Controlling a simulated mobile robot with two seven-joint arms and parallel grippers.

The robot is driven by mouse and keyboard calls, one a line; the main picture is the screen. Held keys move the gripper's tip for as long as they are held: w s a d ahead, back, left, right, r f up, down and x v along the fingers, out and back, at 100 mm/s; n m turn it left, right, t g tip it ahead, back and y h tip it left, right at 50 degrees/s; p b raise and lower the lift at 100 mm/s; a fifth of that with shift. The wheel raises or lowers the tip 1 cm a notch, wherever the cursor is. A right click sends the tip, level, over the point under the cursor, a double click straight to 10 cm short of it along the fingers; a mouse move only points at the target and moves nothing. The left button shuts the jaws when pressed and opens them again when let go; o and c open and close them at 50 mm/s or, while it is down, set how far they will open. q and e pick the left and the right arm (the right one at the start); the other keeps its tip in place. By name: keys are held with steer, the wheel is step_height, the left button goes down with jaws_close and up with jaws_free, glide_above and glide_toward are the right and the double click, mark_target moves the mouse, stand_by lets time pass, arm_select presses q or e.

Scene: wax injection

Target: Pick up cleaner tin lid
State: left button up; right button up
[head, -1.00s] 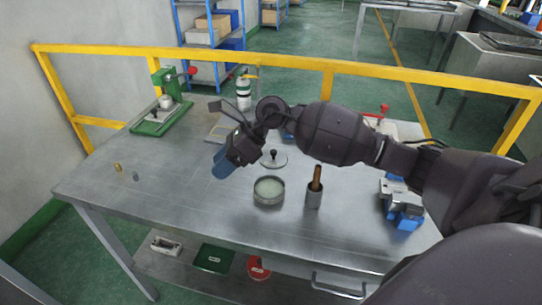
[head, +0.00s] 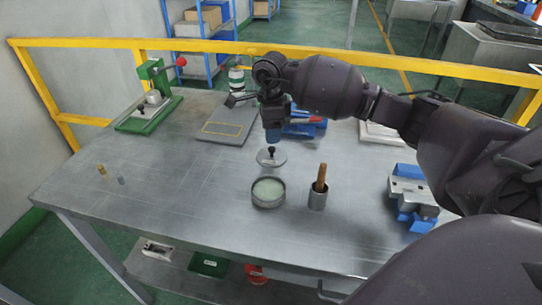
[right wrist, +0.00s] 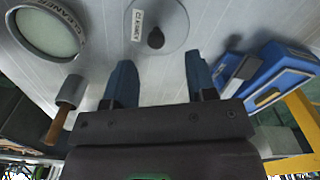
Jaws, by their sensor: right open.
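The cleaner tin lid (head: 264,159) is a grey disc with a black knob, lying flat on the metal table behind the open tin. In the right wrist view the lid (right wrist: 172,22) shows a white label and its dark knob. The cleaner tin (head: 268,193) is round and holds pale stuff; it also shows in the right wrist view (right wrist: 48,27). My right gripper (head: 273,134) points down just above the lid's knob. In the right wrist view its two blue fingers (right wrist: 158,75) are apart with nothing between them, the knob lying ahead of the gap. My left gripper is not in view.
A grey cup with a wooden-handled tool (head: 317,199) stands right of the tin. A blue device (head: 306,128) sits close behind my right gripper.

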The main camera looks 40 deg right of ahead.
mark_target(272, 147)
steer(key=shift+f, duration=0.95)
steer(key=f, duration=0.4)
steer(key=shift+s+f, duration=0.2)
steer(key=shift+f, duration=0.05)
steer(key=shift+r, duration=0.1)
jaws_close()
